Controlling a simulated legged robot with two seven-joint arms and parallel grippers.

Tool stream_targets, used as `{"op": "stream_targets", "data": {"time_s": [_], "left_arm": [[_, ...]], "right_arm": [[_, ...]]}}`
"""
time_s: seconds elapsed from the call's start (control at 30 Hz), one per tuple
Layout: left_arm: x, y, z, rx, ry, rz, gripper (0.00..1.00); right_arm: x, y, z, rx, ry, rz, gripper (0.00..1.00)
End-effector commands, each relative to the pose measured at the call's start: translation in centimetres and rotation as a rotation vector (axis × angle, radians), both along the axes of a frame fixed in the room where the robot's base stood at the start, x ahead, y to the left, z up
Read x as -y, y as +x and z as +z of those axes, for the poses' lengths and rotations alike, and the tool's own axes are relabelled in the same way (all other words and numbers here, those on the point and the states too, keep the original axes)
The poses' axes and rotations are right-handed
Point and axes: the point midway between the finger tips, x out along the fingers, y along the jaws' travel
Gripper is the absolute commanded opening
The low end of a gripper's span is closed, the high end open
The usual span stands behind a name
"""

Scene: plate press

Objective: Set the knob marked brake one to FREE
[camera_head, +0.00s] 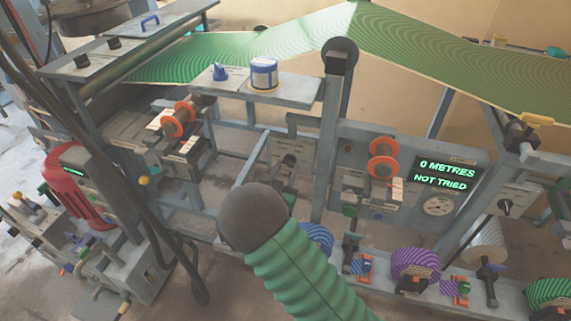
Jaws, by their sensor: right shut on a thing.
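My right arm comes in from the bottom, with a green ribbed sleeve and a dark round end (255,218). The round end hides my right gripper's fingertips and whatever is between them. A black rotary knob (505,207) sits on a pale panel at the right, well apart from the round end. Its label is too small to read, so I cannot tell if it is brake one or where it points. My left gripper is not in view.
A display (443,175) reads "0 METRES NOT TRIED". Orange-flanged spools (178,120) sit on the frame. A red motor (75,185) stands at the left. A green patterned web (440,60) runs overhead. Coloured rolls (415,265) line the front rail.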

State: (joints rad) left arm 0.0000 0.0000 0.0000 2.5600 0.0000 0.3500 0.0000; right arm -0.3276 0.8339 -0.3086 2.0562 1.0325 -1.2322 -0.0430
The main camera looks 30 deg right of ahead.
Motion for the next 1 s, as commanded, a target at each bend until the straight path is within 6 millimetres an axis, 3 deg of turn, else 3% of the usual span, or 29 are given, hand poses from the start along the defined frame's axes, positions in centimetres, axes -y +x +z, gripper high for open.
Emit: {"op": "stream_targets", "data": {"time_s": [0.2, 0.7, 0.73, 0.9, 1.0], "left_arm": [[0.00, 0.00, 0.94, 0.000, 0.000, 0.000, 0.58], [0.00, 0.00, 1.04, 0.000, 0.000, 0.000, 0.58], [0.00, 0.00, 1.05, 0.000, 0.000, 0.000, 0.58], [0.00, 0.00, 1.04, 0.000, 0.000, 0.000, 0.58], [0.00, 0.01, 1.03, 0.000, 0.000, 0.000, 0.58]], "right_arm": [[0.09, 0.11, 0.46, -0.042, -0.046, -0.001, 0.00], [0.06, 0.19, 0.40, -0.057, -0.061, 0.001, 0.00], [0.06, 0.20, 0.41, -0.057, -0.061, 0.001, 0.38], [0.03, 0.16, 0.27, -0.059, -0.058, 0.001, 0.58], [0.01, 0.13, 0.20, -0.061, -0.058, 0.001, 0.58]]}}
